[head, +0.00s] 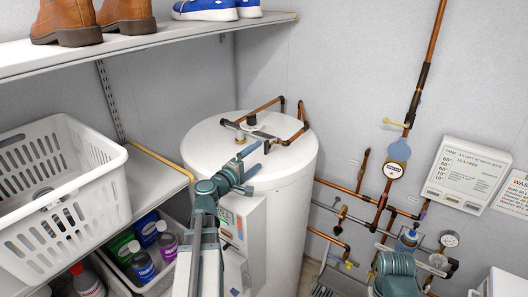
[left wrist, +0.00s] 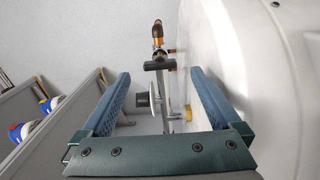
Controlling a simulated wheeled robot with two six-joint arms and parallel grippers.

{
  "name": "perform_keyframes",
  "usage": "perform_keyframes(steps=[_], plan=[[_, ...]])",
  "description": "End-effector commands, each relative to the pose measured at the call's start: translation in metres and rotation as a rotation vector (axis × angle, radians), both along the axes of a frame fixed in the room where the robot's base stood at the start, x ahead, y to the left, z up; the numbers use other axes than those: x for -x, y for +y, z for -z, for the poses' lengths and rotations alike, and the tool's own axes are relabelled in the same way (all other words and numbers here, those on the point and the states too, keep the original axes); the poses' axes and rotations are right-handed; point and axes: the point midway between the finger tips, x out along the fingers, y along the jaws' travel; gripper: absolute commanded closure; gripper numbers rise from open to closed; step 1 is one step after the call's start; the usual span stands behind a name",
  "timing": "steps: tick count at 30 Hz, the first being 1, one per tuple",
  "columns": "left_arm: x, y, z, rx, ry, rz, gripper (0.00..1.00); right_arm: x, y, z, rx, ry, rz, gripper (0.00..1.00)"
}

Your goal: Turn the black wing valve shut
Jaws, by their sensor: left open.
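The black wing valve (left wrist: 160,65) shows in the left wrist view as a short dark crossbar on the grey pipe (left wrist: 168,85), near its copper end. In the head view this pipe (head: 235,126) runs over the top of the white tank (head: 205,150); the valve is too small to make out clearly beside my fingers. My left gripper (head: 258,159) is open and empty, in front of the pipe at the tank top. In the left wrist view its fingers (left wrist: 163,78) stand wide on either side of the pipe and valve, with no contact visible.
A black knob (left wrist: 142,103) and a yellow part (left wrist: 187,113) sit by the pipe. Copper pipes (head: 300,125) rise from the tank top. A shelf with a white basket (head: 95,150) stands left; pipes with gauges (head: 392,171) line the right wall.

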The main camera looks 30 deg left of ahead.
Motion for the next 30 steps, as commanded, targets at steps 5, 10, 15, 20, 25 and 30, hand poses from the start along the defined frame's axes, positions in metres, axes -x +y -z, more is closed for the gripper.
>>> perform_keyframes(steps=[5, 10, 15, 20, 25, 30], plan=[[0.038, 0.001, 0.0, 0.0, 0.0, -0.002, 0.03, 0.0, 0.0, 0.0, 0.0, 0.0, 0.0, 0.5], [0.058, 0.004, 0.0, -0.001, 0.0, -0.001, 0.03, 0.0, 0.0, 0.0, 0.0, 0.0, 0.0, 0.5], [0.066, 0.005, 0.0, -0.001, 0.0, 0.0, 0.03, 0.0, 0.0, 0.0, 0.0, 0.0, 0.0, 0.5], [0.067, 0.005, 0.0, -0.001, 0.0, 0.001, 0.03, 0.0, 0.0, 0.0, 0.0, 0.0, 0.0, 0.5], [0.066, 0.005, 0.0, -0.001, 0.0, 0.001, 0.03, 0.0, 0.0, 0.0, 0.0, 0.0, 0.0, 0.5], [0.066, 0.005, 0.0, -0.001, 0.0, 0.001, 0.03, 0.0, 0.0, 0.0, 0.0, 0.0, 0.0, 0.5]])
